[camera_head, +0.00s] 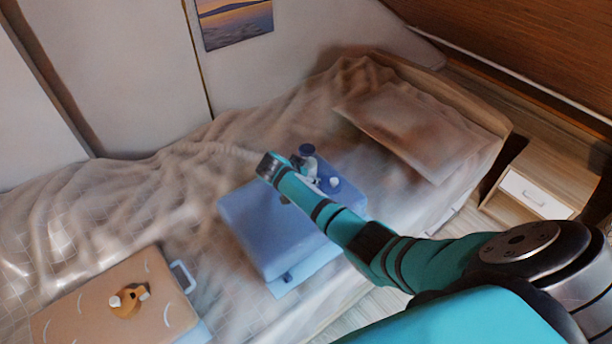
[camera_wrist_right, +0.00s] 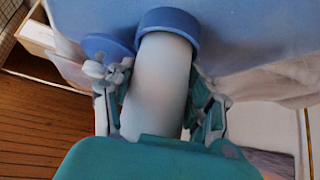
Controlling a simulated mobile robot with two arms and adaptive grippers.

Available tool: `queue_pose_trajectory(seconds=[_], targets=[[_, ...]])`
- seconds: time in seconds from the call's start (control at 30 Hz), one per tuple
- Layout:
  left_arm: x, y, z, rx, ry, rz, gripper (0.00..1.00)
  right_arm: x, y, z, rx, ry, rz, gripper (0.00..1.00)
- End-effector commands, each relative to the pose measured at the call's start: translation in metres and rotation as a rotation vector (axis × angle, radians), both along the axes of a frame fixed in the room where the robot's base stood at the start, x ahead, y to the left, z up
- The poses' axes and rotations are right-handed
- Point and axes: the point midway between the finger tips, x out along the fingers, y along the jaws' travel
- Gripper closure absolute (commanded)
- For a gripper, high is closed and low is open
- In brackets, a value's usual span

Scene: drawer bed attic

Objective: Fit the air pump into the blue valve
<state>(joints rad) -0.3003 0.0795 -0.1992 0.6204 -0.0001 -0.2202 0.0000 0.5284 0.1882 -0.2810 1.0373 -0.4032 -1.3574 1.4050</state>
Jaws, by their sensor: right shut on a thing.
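The air pump appears as a pale grey tube with a dark blue collar at one end (camera_wrist_right: 163,80). In the head view its blue end (camera_head: 307,150) shows just beyond my right gripper (camera_head: 300,172). In the wrist view the right gripper (camera_wrist_right: 158,105) is shut on the pale tube, one finger on each side. The blue valve looks to be a flat blue disc (camera_wrist_right: 108,47) with a white knob, beside the collar; it also shows in the head view (camera_head: 336,185), on the blue case. Whether pump and valve touch cannot be told. My left gripper is out of view.
The blue case (camera_head: 262,228) lies on a rumpled bed (camera_head: 200,230). An orange-tan case (camera_head: 75,315) with an orange valve (camera_head: 128,303) lies at lower left. A pillow (camera_head: 410,125) and a wooden nightstand (camera_head: 533,192) are at right.

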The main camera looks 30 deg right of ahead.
Motion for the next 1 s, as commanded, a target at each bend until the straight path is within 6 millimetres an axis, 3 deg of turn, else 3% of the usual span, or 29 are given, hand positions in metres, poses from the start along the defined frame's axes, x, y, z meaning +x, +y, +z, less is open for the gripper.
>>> queue_pose_trajectory(seconds=[0.3, 0.33, 0.5, 0.83, 1.0], targets=[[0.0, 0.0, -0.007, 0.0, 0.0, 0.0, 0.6, 0.0, 0.0, -0.009, 0.0, -0.001, 0.001, 0.9], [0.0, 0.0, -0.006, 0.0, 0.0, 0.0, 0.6, 0.0, 0.0, -0.007, 0.0, -0.001, 0.001, 0.43], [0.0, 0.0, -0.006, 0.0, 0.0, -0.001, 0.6, 0.0, 0.0, -0.007, 0.0, -0.001, 0.001, 0.21], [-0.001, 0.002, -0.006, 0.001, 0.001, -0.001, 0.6, -0.001, 0.002, -0.006, 0.001, 0.0, 0.001, 0.2], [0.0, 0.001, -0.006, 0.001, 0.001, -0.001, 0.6, -0.005, 0.015, 0.009, 0.004, -0.005, 0.002, 0.2]])
